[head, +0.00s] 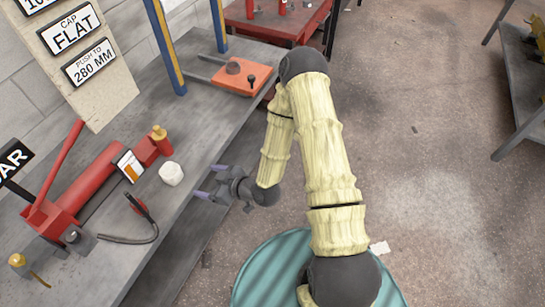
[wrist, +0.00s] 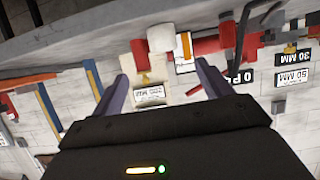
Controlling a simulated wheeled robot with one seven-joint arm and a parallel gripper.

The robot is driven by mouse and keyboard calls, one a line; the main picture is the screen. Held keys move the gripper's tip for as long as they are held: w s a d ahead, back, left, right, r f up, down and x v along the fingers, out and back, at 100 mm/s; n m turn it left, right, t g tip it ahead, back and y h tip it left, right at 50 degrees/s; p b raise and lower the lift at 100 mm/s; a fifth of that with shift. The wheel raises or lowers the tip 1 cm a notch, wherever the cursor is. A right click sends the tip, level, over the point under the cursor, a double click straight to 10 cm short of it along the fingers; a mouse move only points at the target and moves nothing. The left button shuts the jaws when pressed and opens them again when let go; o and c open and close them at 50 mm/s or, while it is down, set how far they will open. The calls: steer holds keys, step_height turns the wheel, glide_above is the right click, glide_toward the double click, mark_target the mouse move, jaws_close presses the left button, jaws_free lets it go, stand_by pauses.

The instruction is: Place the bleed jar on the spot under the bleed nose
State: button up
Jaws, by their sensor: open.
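A small white rounded block-like thing, perhaps the bleed jar (head: 171,173), stands on the grey bench in front of the red cylinder. In the wrist view a white shape, likely the same thing (wrist: 160,38), shows beyond the fingers. A red hand pump (head: 100,178) with a brass-capped end block (head: 158,140) lies along the bench. I cannot tell which part is the bleed nose, and no marked spot is clear. My gripper (head: 208,181) is open and empty at the bench's front edge, to the right of the white thing and apart from it. Its two fingers also show in the wrist view (wrist: 162,75).
A blue-and-yellow post (head: 165,48) and an orange plate (head: 244,78) stand farther back. A sign board (head: 75,55) leans at the wall. Bare bench (head: 200,130) lies between.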

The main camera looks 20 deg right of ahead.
steer(key=d+r+m+g+h, duration=0.1)
steer(key=d+r+g+h, duration=0.1)
steer(key=d+r+h, duration=0.3)
steer(key=d+r+m+g+h, duration=0.1)
steer(key=d+h, duration=0.1)
steer(key=d, duration=0.6)
steer(key=s+d+r+m+g+h, duration=0.3)
steer(key=s+d+r+m, duration=0.4)
steer(key=s+r, duration=0.3)
step_height(320, 180, up, 2)
steer(key=shift+d+r+m, duration=0.2)
steer(key=shift+d+m, duration=0.2)
steer(key=shift+m, duration=0.1)
steer(key=shift+o, duration=0.4)
steer(key=shift+w, duration=0.1)
